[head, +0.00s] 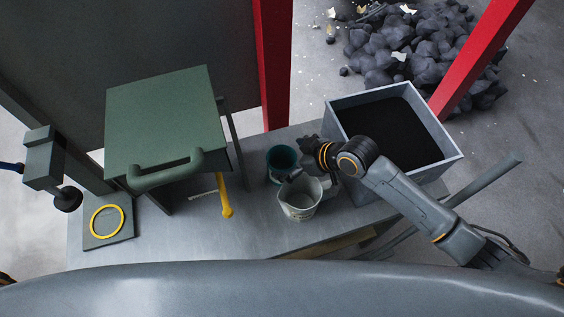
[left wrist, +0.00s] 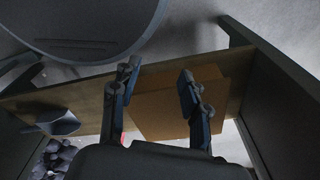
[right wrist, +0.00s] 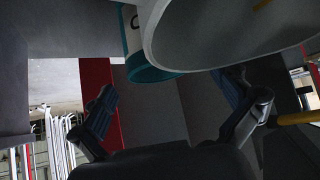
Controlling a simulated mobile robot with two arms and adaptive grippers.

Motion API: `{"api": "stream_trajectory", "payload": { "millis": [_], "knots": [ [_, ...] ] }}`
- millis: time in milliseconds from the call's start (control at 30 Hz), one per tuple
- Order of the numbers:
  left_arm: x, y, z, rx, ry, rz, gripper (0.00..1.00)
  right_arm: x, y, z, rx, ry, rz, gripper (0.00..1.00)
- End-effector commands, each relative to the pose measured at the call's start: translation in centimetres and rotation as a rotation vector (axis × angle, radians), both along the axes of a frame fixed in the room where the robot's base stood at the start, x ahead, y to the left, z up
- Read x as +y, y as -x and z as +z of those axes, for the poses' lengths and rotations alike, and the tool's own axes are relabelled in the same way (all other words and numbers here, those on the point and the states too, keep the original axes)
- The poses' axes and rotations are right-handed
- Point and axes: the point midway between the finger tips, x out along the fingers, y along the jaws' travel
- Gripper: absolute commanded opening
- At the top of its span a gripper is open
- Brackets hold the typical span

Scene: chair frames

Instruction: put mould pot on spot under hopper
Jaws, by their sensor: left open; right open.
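A pale grey pot (head: 299,205) with markings stands on the grey bench. A teal pot (head: 281,158) stands just behind it; I cannot tell for sure which is the mould pot. My right gripper (head: 312,182) is open at the pale pot's rim. In the right wrist view the pale pot (right wrist: 205,35) fills the top, in front of the teal pot (right wrist: 150,72), beyond my spread fingers (right wrist: 172,90). A green box (head: 165,120), probably the hopper, stands to the left. My left gripper (left wrist: 158,80) is open and empty.
A grey bin of dark material (head: 385,130) stands right of the pots. A yellow lever (head: 226,205) sticks out between the green box and pots. A grey device (head: 44,160) is at far left. The bench front (head: 180,240) is clear. A wooden shelf (left wrist: 165,95) faces my left gripper.

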Motion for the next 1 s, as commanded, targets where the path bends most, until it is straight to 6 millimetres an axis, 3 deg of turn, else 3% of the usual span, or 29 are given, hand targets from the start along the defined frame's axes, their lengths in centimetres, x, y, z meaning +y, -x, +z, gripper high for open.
{"api": "stream_trajectory", "payload": {
  "millis": [200, 433, 867, 1000],
  "knots": [
    [0.0, 0.8, 0.4, 0.012, -0.001, 0.0, 0.45, 1.1, -0.7, -1.4, 0.001, 0.001, 0.0, 1.0],
    [-0.1, 1.2, 0.3, 0.019, 0.0, 0.0, 0.45, 1.2, -0.8, -1.5, -0.001, 0.002, 0.0, 1.0],
    [-0.4, 1.3, 0.3, 0.02, 0.005, -0.002, 0.45, 1.2, -0.8, -1.5, 0.001, 0.001, 0.0, 0.15],
    [-0.4, 1.3, 0.3, 0.019, 0.004, -0.001, 0.45, 1.2, -0.8, -1.4, -0.001, 0.0, -0.001, 0.12]
  ]
}}
